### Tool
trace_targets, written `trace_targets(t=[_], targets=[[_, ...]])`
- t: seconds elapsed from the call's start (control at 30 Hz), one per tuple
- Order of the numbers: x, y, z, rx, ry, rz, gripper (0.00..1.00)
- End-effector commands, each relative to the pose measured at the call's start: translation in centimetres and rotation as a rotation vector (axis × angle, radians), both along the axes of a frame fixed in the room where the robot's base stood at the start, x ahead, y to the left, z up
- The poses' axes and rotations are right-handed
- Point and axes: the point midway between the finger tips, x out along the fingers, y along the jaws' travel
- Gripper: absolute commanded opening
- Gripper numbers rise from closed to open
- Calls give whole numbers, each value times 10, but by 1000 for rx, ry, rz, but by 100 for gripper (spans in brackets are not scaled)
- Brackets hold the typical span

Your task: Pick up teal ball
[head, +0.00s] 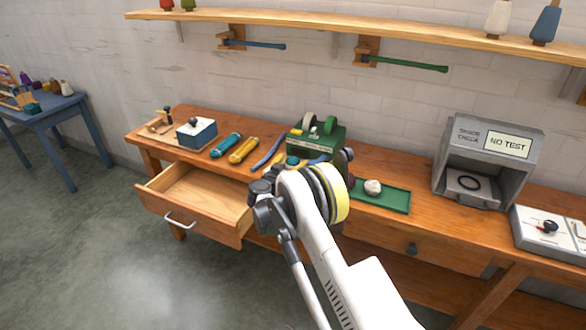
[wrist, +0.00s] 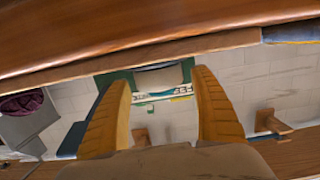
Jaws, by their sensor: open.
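A small teal round thing (head: 292,160), which may be the teal ball, shows on the wooden workbench (head: 388,158) in front of the green machine (head: 318,141). It is partly crowded by my arm and neighbouring items, so I cannot be sure of its shape. My gripper (wrist: 163,78) is open and empty in the wrist view, its two orange-yellow fingers spread apart. Between them shows the green machine (wrist: 150,78), upside down and beyond the fingers. In the head view my wrist is in front of the bench, and the fingertips are hard to make out. No teal ball is clear in the wrist view.
An open drawer (head: 175,203) juts out at the left of my wrist. A teal skein (head: 226,145) and a yellow skein (head: 243,150) lie behind it. A green tray (head: 392,200) with a pale ball (head: 373,187) and a grey booth (head: 487,160) stand right.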

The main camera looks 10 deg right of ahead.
Motion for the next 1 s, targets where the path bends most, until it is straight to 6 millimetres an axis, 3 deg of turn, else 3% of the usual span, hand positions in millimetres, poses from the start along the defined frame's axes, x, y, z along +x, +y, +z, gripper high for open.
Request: trace_targets(t=[0.27,0.43,0.47,0.83,1.0], targets=[[3,-2,0,0,0,1,72],[3,-2,0,0,0,1,20],[3,-2,0,0,0,1,17],[3,-2,2,0,0,1,16],[3,-2,27,0,0,1,16]])
